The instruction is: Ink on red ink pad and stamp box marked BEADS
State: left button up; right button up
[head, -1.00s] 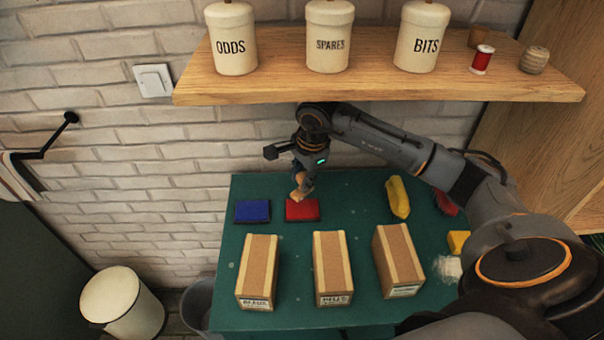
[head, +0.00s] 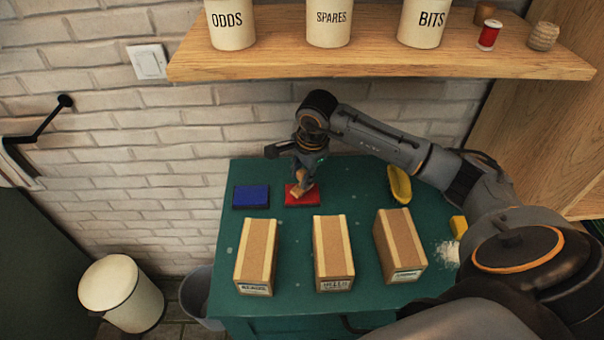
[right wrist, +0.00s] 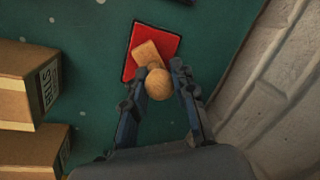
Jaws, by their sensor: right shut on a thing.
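My right gripper (head: 304,180) is shut on a wooden stamp (head: 301,188) with a round knob and a rectangular block. The stamp is over the red ink pad (head: 312,201); I cannot tell whether its face touches. In the right wrist view, the gripper (right wrist: 158,98) holds the knob of the stamp (right wrist: 159,84) above the red pad (right wrist: 168,42). Three cardboard boxes stand in front. The left box (head: 256,250) has a blurred label that may read BEADS. The middle box (head: 333,247) seems marked BELLS. The right box's (head: 399,246) label is unreadable. My left gripper is not in view.
A blue ink pad (head: 251,196) lies left of the red one on the green table (head: 230,237). A yellow object (head: 400,186), a yellow block (head: 459,227) and white powder (head: 447,252) lie at right. A wooden shelf (head: 380,66) with canisters hangs above my arm.

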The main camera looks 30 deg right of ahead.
jog(key=shift+f+b, duration=0.5)
dwell(0.6)
jog(key=shift+s+f+b, duration=0.15)
jog(key=shift+b, duration=0.15)
dwell(1.4)
jog(key=shift+w+p+v, duration=0.2)
jog(key=shift+p+v, duration=0.4)
jog(key=shift+v, duration=0.5)
jog(key=shift+w+r+p, duration=0.15)
jog(key=shift+r+p, duration=1.1)
jog(key=shift+r, duration=1.25)
jog(key=shift+a, duration=0.1)
